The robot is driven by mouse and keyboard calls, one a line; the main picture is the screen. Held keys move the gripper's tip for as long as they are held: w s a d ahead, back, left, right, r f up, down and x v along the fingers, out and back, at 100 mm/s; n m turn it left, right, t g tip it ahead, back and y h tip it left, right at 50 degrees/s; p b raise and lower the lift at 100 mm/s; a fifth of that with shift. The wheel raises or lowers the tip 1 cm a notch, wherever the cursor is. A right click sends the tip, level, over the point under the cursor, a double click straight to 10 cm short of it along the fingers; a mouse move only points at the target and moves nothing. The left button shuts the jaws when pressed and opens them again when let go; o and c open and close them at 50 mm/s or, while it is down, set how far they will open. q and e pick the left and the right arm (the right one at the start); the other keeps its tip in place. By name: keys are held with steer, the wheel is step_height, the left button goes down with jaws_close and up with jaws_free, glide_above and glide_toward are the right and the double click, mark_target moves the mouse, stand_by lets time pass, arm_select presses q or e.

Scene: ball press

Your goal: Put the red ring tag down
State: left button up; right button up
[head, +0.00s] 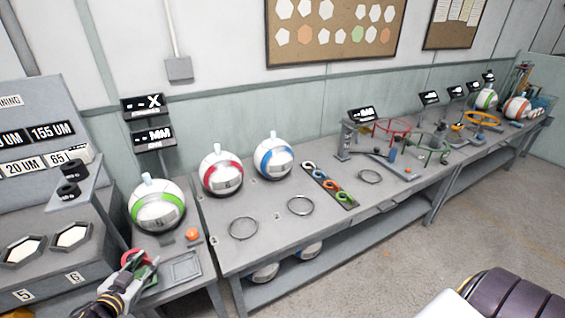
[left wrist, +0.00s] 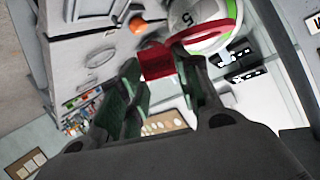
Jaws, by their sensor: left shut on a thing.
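My left gripper (head: 133,267) is in the lower left of the head view, in front of the green-banded ball. It is shut on the red ring tag (head: 137,258), which shows as a small red piece at the fingertips. In the left wrist view the red tag (left wrist: 156,62) sits between the two fingers of my left gripper (left wrist: 157,68). Its full shape is partly hidden there. A rack strip (head: 334,195) with several coloured ring tags lies on the long table. My right gripper is not in view.
A green-banded ball (head: 157,207), a red-banded ball (head: 221,171) and a blue-banded ball (head: 272,156) stand along the tables. An orange knob (head: 192,234) and a square plate (head: 181,268) are near the gripper.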

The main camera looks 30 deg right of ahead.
arm_select(q)
steer(key=s+a+f+n+t+y+b, duration=0.1)
steer(key=s+a+f+n+y+b, duration=0.4)
steer(key=s+a+f+y, duration=0.1)
steer(key=shift+s+a+f+t, duration=0.4)
steer(key=shift+s+a+f, duration=0.35)
steer(key=shift+s+f, duration=0.55)
stand_by(0.5)
